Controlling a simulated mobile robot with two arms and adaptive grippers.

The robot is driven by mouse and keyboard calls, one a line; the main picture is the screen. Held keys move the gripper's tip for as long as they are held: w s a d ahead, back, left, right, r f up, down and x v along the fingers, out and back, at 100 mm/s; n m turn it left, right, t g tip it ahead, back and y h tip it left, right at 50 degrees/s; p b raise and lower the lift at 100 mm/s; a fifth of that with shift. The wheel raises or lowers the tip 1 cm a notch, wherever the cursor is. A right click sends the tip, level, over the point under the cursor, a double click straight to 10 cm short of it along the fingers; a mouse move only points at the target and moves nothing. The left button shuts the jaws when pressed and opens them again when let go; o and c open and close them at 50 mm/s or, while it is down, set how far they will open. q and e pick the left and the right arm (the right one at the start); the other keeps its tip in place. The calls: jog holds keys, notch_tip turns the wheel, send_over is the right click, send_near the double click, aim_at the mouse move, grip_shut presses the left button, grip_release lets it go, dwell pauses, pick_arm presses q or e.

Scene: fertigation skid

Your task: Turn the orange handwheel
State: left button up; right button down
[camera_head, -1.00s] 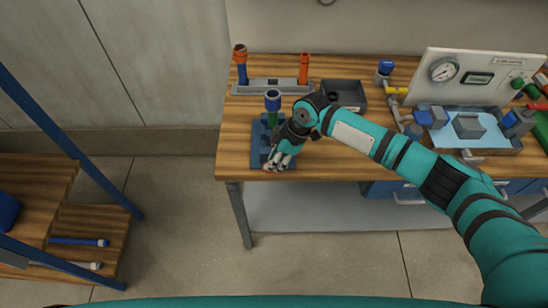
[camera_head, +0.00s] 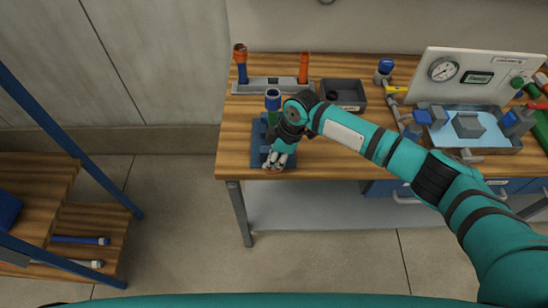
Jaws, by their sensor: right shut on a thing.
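My right gripper (camera_head: 275,161) reaches in from the right, fingers pointing down at the front of a dark blue base plate (camera_head: 259,147). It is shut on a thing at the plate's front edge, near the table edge. No orange handwheel shows clearly; the fingers and wrist cover that spot, so what is held is hidden. Behind the wrist, a green upright pipe with a blue collar (camera_head: 273,97) stands on the plate. My left gripper is not in view.
Behind stands a grey rack (camera_head: 262,85) with an orange-topped blue tube and an orange tube (camera_head: 304,67). A dark bin (camera_head: 345,92) and a gauge panel (camera_head: 481,78) are to the right. A shelf unit (camera_head: 88,225) stands at the left; floor between is clear.

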jog(key=shift+a+h, duration=0.55)
jog(key=shift+h, duration=0.65)
jog(key=h, duration=0.2)
jog(key=shift+a+f+h+b, duration=0.25)
jog(key=shift+a+h+b, duration=0.05)
jog(key=shift+a+b, duration=0.1)
jog(key=shift+a+f+h+b, duration=0.25)
jog(key=shift+f+h+b, duration=0.05)
jog(key=shift+h+b, duration=0.9)
jog(key=shift+a+f+h+b, duration=0.15)
jog(key=shift+h+b, duration=0.45)
jog(key=shift+b, duration=0.45)
jog(key=shift+h+b, duration=0.3)
jog(key=shift+b, duration=0.05)
jog(key=c, duration=1.6)
grip_release()
jog(key=shift+c, duration=0.2)
